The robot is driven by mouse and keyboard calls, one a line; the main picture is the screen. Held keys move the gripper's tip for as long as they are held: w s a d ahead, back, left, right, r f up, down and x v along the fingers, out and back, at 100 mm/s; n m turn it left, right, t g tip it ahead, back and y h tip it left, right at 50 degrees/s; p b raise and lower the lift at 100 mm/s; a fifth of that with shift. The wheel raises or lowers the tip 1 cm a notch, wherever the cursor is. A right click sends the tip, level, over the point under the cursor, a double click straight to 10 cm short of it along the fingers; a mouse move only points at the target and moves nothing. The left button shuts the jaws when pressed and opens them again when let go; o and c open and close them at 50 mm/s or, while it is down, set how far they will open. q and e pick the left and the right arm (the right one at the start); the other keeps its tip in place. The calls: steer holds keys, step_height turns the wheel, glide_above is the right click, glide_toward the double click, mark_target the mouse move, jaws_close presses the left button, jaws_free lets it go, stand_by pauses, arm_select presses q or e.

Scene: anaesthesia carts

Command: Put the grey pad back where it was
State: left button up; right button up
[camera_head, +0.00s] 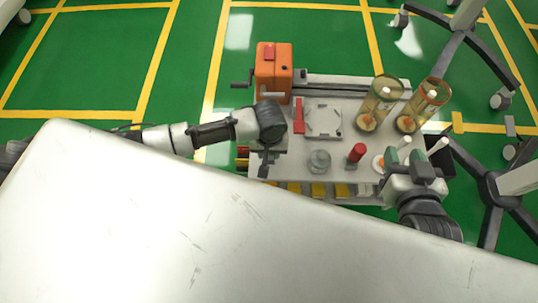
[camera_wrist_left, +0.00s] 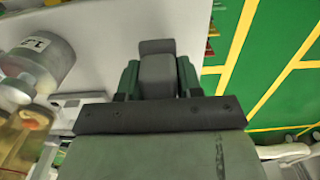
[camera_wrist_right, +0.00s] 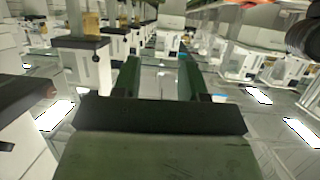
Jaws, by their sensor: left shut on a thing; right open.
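The grey pad (camera_wrist_left: 157,72) shows in the left wrist view between the green fingers of my left gripper (camera_wrist_left: 157,80), which is shut on it. In the head view my left gripper (camera_head: 266,150) is over the left edge of the white cart top (camera_head: 292,152), and the pad is too small to make out clearly. Whether it touches the cart top I cannot tell. My right gripper (camera_head: 403,158) is open at the cart's right side. In the right wrist view its two green fingers (camera_wrist_right: 158,80) stand apart with nothing between them.
An orange box (camera_head: 273,68) with a crank stands at the cart's back left. Two clear amber cylinders (camera_head: 380,100) (camera_head: 428,102), a red-topped item (camera_head: 356,153) and a grey weight-like cylinder (camera_head: 319,160) stand on the top. Dark stand legs (camera_head: 490,200) are at right.

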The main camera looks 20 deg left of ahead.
mark_target(269, 156)
arm_select(q)
step_height(269, 156, down, 3)
steer(key=shift+f+b, duration=0.1)
steer(key=shift+b, duration=0.65)
steer(key=shift+f, duration=0.1)
arm_select(e)
steer(key=r+t, duration=0.1)
steer(key=w+a+r+t+y, duration=0.1)
steer(key=r+t, duration=0.2)
steer(key=r, duration=0.1)
steer(key=shift+w+a+y, duration=0.15)
steer(key=shift+w+y, duration=0.1)
steer(key=shift+y, duration=0.05)
arm_select(q)
steer(key=o, duration=0.9)
steer(key=shift+f, duration=0.15)
